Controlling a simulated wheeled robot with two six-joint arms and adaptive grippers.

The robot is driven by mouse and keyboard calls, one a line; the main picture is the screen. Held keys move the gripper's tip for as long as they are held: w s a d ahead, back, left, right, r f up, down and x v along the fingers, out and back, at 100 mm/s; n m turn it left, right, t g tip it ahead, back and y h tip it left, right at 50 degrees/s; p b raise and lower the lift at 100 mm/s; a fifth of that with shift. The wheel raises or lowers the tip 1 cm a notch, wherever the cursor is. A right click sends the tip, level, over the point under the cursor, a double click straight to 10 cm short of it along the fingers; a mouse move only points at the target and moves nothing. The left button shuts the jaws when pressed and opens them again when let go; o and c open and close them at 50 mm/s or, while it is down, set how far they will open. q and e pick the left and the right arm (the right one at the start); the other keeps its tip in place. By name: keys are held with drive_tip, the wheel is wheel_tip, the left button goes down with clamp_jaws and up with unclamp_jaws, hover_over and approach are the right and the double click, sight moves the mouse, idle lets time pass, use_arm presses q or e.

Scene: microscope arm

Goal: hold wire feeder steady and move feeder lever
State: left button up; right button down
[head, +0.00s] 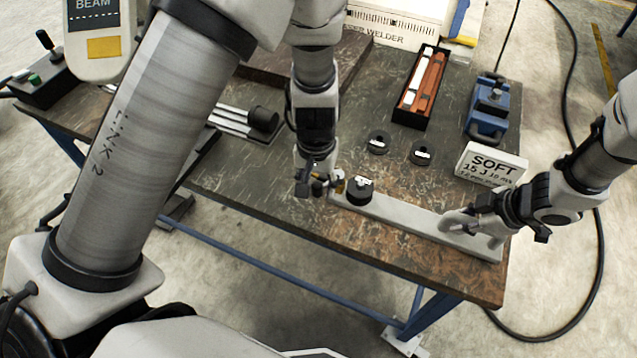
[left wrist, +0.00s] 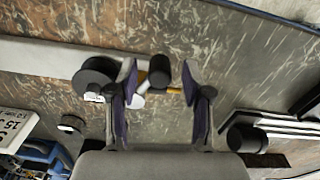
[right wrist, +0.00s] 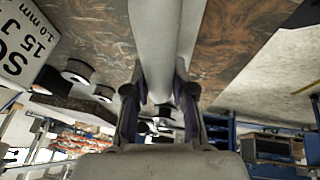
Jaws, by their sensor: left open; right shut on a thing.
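The wire feeder (head: 405,215) is a long light-grey bar lying along the table's front edge. A black spool (head: 359,190) sits near its left end and shows in the left wrist view (left wrist: 95,75). A small black knob with brass parts, apparently the feeder lever (left wrist: 159,70), is at that same end. My left gripper (left wrist: 160,95) is open, its fingers on either side of the lever; in the head view (head: 318,187) it is just left of the spool. My right gripper (head: 470,220) is shut on the feeder's right end, a rounded grey body (right wrist: 160,60) between its fingers.
A white SOFT box (head: 490,163) stands behind my right gripper. Two black rings (head: 378,143) lie behind the feeder. A black tray of rods (head: 422,85) and a blue clamp-like device (head: 490,105) are further back. Grey bars with a black cylinder (head: 263,118) lie at left.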

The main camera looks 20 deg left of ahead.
sight(316, 185)
use_arm(q)
wheel_tip(316, 185, up, 12)
drive_tip(key=shift+f, duration=0.25)
drive_tip(key=shift+a, duration=0.1)
use_arm(e)
drive_tip(key=c, duration=0.9)
unclamp_jaws()
drive_tip(key=shift+r, duration=0.1)
